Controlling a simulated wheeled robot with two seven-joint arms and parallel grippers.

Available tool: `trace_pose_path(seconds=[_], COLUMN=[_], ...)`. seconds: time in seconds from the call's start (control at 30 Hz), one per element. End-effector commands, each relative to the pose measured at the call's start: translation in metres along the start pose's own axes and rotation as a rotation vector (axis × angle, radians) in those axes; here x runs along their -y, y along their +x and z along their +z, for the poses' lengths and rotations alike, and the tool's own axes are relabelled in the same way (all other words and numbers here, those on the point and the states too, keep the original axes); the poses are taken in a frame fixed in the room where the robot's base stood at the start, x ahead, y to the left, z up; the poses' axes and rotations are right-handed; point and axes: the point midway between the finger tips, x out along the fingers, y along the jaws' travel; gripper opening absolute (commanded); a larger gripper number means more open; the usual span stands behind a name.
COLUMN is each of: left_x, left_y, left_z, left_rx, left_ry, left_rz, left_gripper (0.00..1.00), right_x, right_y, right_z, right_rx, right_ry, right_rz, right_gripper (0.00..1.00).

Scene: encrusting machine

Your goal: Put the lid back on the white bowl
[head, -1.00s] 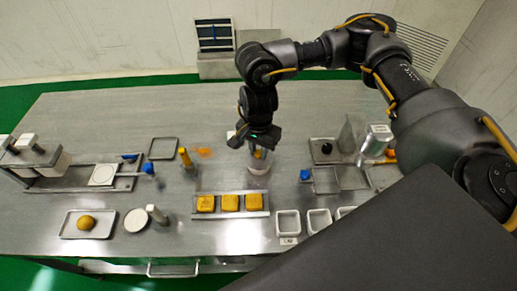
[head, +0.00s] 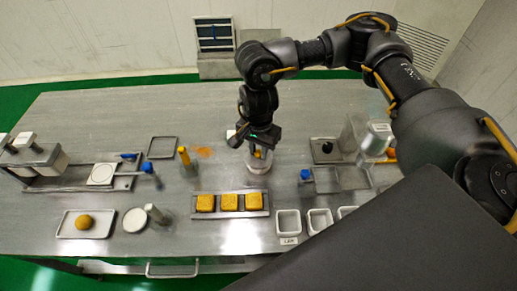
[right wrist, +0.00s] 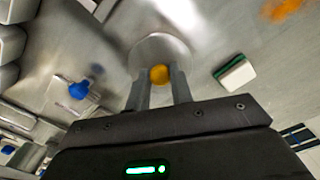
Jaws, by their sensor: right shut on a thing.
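My right gripper (head: 258,147) is over the middle of the table and points down. It is shut on the yellow knob (right wrist: 160,74) of a round, pale, see-through lid. The lid (right wrist: 158,48) lies below the fingertips in the right wrist view. In the head view a round whitish shape (head: 258,164) shows directly under the gripper. The white bowl cannot be told apart from the lid there, so I cannot tell whether the lid rests on it. My left gripper is not in view.
A tray with several yellow blocks (head: 231,215) is in front of the gripper. White square containers (head: 288,223) stand at the front right. A white-and-green sponge (right wrist: 237,74) lies close by. Orange crumbs (head: 203,152) and a yellow-topped bottle (head: 184,157) are to the left.

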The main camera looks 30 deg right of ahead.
Motion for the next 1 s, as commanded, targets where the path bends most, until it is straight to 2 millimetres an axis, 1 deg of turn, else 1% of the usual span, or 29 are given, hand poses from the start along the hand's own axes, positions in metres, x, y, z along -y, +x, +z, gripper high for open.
trace_pose_path(seconds=[0.33,0.37,0.53,0.57,0.73,0.77,0.9,1.0], left_x=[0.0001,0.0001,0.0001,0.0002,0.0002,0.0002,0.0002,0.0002], left_y=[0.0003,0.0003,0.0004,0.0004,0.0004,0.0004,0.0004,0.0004], left_z=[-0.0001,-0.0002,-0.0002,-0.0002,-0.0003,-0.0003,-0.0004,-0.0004], left_rx=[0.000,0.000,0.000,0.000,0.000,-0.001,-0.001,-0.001], left_ry=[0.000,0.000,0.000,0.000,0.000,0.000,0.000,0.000], left_rz=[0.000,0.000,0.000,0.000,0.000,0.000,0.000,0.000], left_gripper=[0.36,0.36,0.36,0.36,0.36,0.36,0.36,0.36], right_x=[-0.0001,-0.0002,-0.0002,-0.0002,-0.0002,-0.0002,-0.0002,-0.0002], right_y=[0.0000,0.0001,0.0001,0.0001,0.0002,0.0002,0.0002,0.0002], right_z=[-0.0001,-0.0001,-0.0001,-0.0001,0.0000,0.0000,0.0000,0.0000], right_rx=[0.000,0.000,0.000,0.000,0.000,0.000,0.000,0.000], right_ry=[0.000,0.000,0.000,0.000,0.000,0.000,0.000,0.000], right_rz=[0.000,0.000,0.000,0.000,0.000,0.001,0.001,0.001], right_gripper=[0.01,0.24,0.46,0.48,0.48,0.50,0.69,0.70])
